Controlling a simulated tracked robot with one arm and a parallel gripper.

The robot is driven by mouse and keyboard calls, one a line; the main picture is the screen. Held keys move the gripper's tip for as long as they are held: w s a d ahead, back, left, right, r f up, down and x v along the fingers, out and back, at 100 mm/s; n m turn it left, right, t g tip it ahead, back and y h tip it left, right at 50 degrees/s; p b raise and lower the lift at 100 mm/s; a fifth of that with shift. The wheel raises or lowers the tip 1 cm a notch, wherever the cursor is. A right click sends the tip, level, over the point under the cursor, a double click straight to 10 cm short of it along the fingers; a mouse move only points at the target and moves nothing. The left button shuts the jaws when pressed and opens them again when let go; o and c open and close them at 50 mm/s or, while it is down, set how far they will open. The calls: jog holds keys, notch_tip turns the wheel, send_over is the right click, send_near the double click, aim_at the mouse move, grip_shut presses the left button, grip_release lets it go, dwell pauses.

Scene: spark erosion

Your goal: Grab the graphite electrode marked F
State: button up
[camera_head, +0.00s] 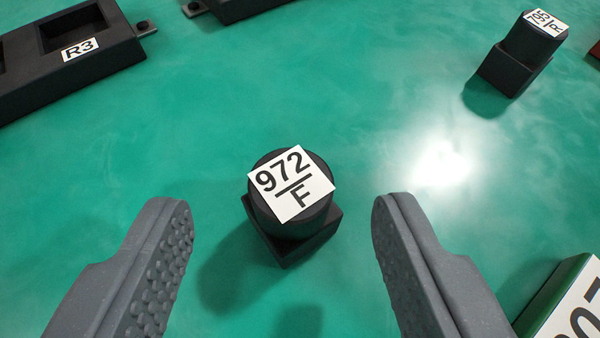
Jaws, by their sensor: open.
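The graphite electrode marked F (290,225) is a dark round block on a square dark base. It stands upright on the green floor near the middle of the view. A white label reading 972 over F lies on its top. My gripper (284,212) is open and empty. Its two grey fingers, with studded inner pads, show at the lower left and lower right. The electrode lies between the finger lines in the picture, with a clear gap on each side. I cannot tell how far above or short of it the fingertips are.
Another dark electrode (507,67) with a white label stands at the upper right. A black holder marked R3 (105,58) with square pockets is at the upper left. Part of another black holder (240,8) shows at the top. A green block with a white numbered face (565,300) is at the lower right.

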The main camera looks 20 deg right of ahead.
aim_at(295, 221)
jog(key=x, duration=0.2)
jog(key=b+x, duration=0.1)
jog(key=x, duration=0.1)
jog(key=shift+s+d, duration=0.15)
jog(key=shift+d, duration=0.05)
jog(key=c, duration=0.9)
jog(key=shift+c, duration=0.2)
